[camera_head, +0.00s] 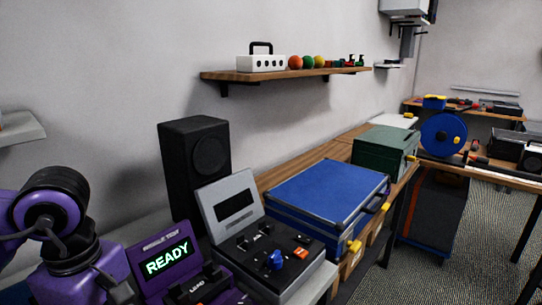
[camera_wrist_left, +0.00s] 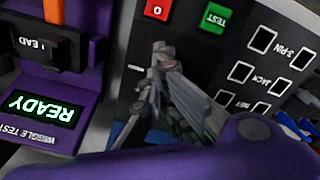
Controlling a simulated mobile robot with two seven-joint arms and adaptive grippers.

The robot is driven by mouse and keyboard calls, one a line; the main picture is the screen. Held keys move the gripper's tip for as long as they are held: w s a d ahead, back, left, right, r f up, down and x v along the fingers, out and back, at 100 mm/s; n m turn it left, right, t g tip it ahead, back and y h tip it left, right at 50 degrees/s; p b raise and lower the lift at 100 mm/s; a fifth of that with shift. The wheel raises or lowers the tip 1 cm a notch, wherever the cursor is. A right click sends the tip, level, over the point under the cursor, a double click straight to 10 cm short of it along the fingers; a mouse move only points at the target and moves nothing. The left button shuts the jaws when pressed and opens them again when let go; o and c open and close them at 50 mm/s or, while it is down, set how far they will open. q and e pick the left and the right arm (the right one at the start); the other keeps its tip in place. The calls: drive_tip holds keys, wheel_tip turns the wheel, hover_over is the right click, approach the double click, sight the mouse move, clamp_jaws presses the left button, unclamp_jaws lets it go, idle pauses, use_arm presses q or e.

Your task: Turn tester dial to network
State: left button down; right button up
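In the left wrist view, the dark tester panel (camera_wrist_left: 235,50) shows upside down, with a red 0 button (camera_wrist_left: 157,10), a green TEST button (camera_wrist_left: 214,18) and sockets labelled 3-PIN and JACK. My left gripper (camera_wrist_left: 163,60) is over this panel, its grey fingers seen nearly edge-on; their gap is unclear. A blue patch (camera_wrist_left: 122,132) shows partly behind it; I cannot tell whether this is a dial. No dial labels are readable. In the head view, a grey case with a black panel bears a blue knob (camera_head: 275,261). My right gripper is out of view.
The purple wiggle tester (camera_head: 137,262) reads READY; it also shows in the left wrist view (camera_wrist_left: 75,75). A black speaker (camera_head: 195,165), a blue case (camera_head: 325,195) and a green box (camera_head: 385,145) stand beyond. A shelf (camera_head: 285,74) hangs on the wall.

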use_arm(q)
drive_tip(key=shift+s+a+f+b, duration=0.15)
drive_tip(key=shift+s+a+b, duration=0.05)
drive_tip(key=shift+s+b, duration=0.45)
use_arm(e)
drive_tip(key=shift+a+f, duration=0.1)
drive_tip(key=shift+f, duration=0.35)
use_arm(q)
drive_tip(key=shift+s+d, duration=0.1)
drive_tip(key=shift+d, duration=0.05)
drive_tip(key=shift+s+d, duration=0.1)
drive_tip(key=shift+d, duration=0.1)
wheel_tip(320, 180, up, 6)
drive_tip(key=p, duration=0.3)
drive_tip(key=shift+p, duration=0.3)
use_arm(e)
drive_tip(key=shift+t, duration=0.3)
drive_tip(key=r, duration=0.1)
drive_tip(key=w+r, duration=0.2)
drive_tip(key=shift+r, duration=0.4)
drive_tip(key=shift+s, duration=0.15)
